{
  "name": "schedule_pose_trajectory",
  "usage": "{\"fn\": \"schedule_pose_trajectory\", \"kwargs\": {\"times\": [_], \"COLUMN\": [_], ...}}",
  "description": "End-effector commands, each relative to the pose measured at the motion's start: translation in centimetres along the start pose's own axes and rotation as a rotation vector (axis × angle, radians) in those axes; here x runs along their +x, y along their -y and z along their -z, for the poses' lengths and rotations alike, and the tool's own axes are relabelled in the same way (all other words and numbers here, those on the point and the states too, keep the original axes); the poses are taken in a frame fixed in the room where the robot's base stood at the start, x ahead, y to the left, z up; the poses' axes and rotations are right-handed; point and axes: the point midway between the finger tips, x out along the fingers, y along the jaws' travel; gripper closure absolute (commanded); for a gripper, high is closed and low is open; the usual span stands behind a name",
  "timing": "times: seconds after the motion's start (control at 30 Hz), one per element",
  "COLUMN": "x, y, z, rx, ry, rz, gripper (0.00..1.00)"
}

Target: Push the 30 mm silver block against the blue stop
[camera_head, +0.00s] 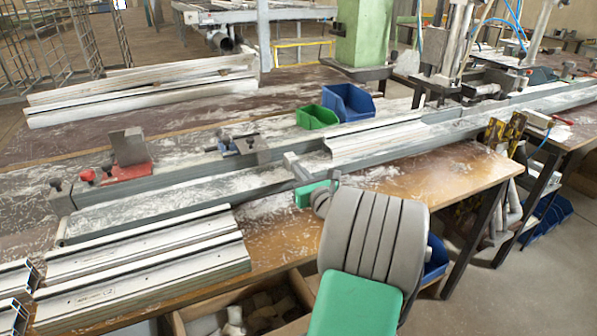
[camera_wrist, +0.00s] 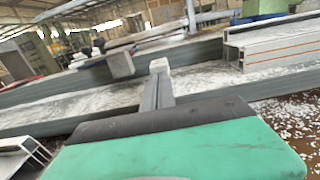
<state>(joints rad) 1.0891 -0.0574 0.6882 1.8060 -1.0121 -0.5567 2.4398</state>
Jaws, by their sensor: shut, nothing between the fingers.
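A grey, silver-looking block (camera_head: 256,153) stands on the long rail across the bench, in the middle of the head view. It also shows in the wrist view (camera_wrist: 120,65), beyond and left of my fingertips. A small blue fixture (camera_head: 230,141), which looks like the blue stop, is just left of the block. I cannot tell whether they touch. My gripper (camera_head: 291,158) is shut and empty, reaching over the near rail to the right of the block and apart from it. In the wrist view my gripper (camera_wrist: 158,68) points away over the rail.
A red clamp (camera_head: 122,172) with a grey plate stands farther left on the rail. Green (camera_head: 316,117) and blue (camera_head: 348,103) bins stand behind the rail. White profiles (camera_head: 376,143) lie right of my gripper; more profiles (camera_head: 145,270) lie at the front left.

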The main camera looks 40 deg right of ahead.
Motion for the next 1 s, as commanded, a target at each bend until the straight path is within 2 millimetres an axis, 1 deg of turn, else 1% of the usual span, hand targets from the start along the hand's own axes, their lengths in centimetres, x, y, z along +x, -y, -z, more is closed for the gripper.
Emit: {"fn": "schedule_pose_trajectory", "kwargs": {"times": [0.3,0.37,0.5,0.6,0.9,1.0], "x": [0.2,0.7,2.5,3.1,3.1,2.8], "y": [0.0,0.0,0.0,0.0,0.0,-0.1], "z": [-0.2,-0.4,-0.4,-0.2,-0.2,-0.3], "rx": [0.000,0.001,0.002,0.000,-0.003,-0.003], "ry": [0.000,0.000,-0.001,0.001,0.004,0.004], "rz": [0.000,-0.001,-0.001,0.000,-0.001,-0.002], "gripper": [1.00,1.00,1.00,1.00,1.00,1.00]}}
